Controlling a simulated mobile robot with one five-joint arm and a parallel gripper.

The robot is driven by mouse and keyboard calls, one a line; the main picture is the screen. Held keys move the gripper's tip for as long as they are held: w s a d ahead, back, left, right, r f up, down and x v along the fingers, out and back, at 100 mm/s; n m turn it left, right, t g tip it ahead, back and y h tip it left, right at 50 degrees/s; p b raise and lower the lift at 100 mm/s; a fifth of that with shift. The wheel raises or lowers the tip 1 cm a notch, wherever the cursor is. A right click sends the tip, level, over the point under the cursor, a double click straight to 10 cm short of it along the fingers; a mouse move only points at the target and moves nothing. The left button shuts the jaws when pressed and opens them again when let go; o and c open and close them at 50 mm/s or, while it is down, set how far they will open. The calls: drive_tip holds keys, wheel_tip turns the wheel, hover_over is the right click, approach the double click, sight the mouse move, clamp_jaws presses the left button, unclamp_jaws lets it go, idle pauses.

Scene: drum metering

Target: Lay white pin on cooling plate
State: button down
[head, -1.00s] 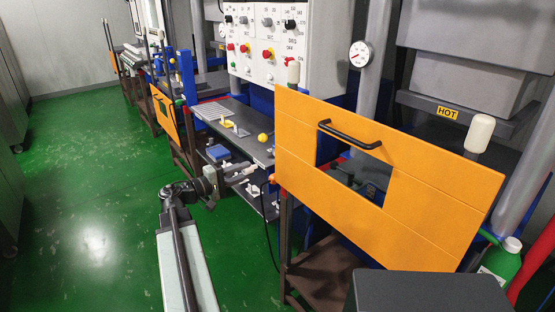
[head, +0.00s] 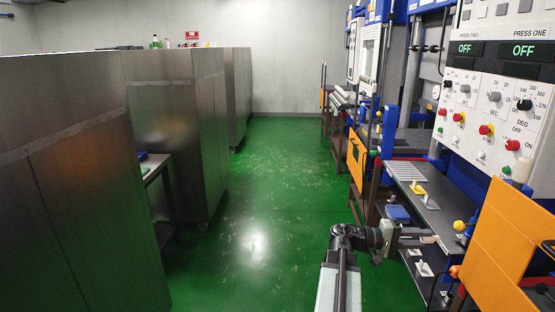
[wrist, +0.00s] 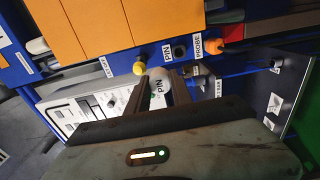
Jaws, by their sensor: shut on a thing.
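My gripper (head: 428,240) is at the right of the head view, in front of the press bench and level with its shelves. In the wrist view its two dark fingers (wrist: 159,92) are closed around a white, round-ended piece, the white pin (wrist: 158,76), with a PIN label showing beside it. The pin is hard to make out in the head view. A ribbed grey plate (head: 406,170), which looks like the cooling plate, lies at the far end of the dark upper shelf, beyond my gripper. I see nothing lying on its ribs.
A yellow piece (head: 418,189) and a yellow ball (head: 459,226) are on the dark shelf (head: 437,213). An orange guard door (head: 505,245) stands close at right. Tall metal cabinets (head: 90,170) line the left. The green aisle (head: 275,200) between is open.

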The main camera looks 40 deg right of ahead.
wheel_tip(320, 180, up, 13)
drive_tip(key=p, duration=1)
drive_tip(key=shift+r+p, duration=0.15)
drive_tip(key=shift+p, duration=0.25)
